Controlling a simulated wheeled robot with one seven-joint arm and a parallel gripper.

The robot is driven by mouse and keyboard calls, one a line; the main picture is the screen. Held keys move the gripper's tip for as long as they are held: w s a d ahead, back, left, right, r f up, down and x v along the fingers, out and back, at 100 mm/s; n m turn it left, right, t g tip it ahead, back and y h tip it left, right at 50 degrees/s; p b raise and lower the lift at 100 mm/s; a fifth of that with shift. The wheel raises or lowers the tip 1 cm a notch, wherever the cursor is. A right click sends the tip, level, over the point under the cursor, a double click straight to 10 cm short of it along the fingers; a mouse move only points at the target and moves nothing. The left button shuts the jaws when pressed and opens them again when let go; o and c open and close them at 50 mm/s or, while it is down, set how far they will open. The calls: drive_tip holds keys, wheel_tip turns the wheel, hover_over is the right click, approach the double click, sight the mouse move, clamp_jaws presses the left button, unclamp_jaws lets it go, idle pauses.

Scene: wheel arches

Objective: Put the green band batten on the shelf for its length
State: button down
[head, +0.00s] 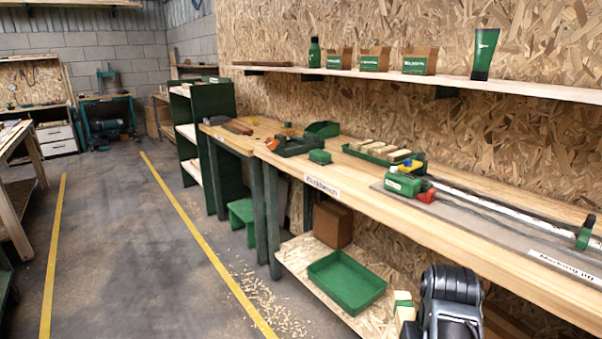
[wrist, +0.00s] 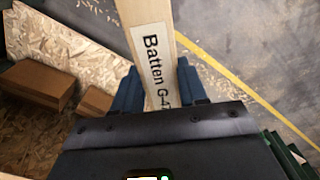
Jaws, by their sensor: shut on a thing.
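The batten is a pale wooden bar with a green band near its end, seen at the bottom of the head view (head: 404,312). In the wrist view the batten (wrist: 148,20) carries a printed label reading "Batten G-4…", the rest cut off. My gripper (wrist: 157,80) is shut on it, with one blue finger on each side. The batten runs out past the fingers and leaves the top of the wrist view. A dark green shelf unit (head: 212,101) with pale shelves stands beyond the workbench. I cannot read length marks on it.
The workbench (head: 325,180) holds green trays, wooden blocks and a marking jig (head: 480,215). A green tray (head: 346,282) and a brown box (head: 333,223) sit on its lower shelf. A wall shelf (head: 540,92) holds boxes and bottles. The floor (head: 120,240) on the left is open.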

drive_tip(key=s+f+n, duration=0.1)
drive_tip(key=s+f, duration=0.4)
drive_tip(key=f, duration=0.2)
drive_tip(key=shift+a+f, duration=0.35)
drive_tip(key=shift+a, duration=0.05)
drive_tip(key=shift+s+d, duration=0.1)
